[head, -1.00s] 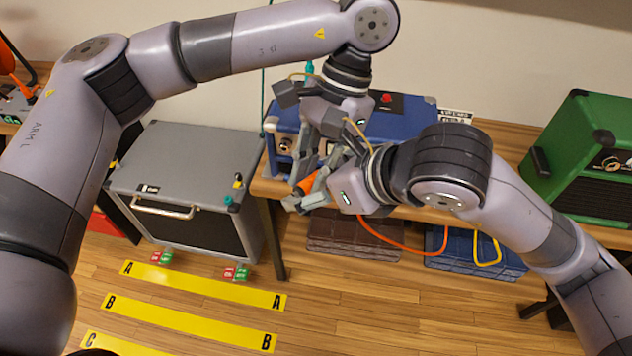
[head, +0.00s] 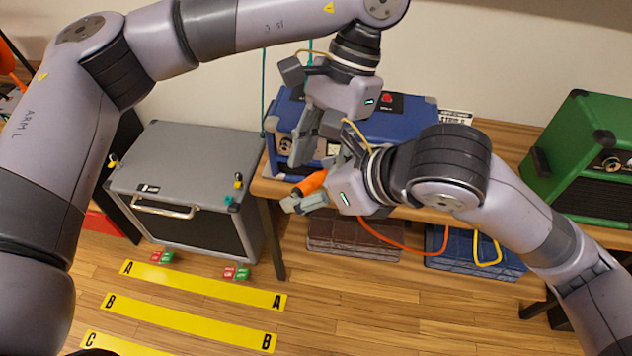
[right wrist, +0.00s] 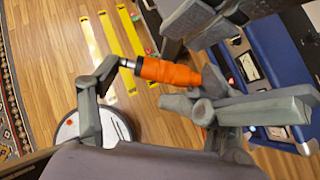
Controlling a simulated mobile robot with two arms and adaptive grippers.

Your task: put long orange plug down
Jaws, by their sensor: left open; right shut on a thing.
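The long orange plug (head: 312,182) is held in front of the blue amp by my right gripper (head: 311,192). In the right wrist view the plug (right wrist: 170,73) lies crosswise between the fingers of the right gripper (right wrist: 150,92), with a grey tip at its left end. My left gripper (head: 312,150) is open just above and behind the plug, in front of the blue amp. In the right wrist view part of the left gripper (right wrist: 215,20) shows at the top, apart from the plug.
A blue amp (head: 408,122) stands on the wooden table (head: 500,148) behind both grippers. A grey amp (head: 190,165) stands to the left, a green amp (head: 590,140) to the right. An orange cable (head: 395,247) hangs below my right gripper. Yellow strips (head: 200,285) mark the open floor.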

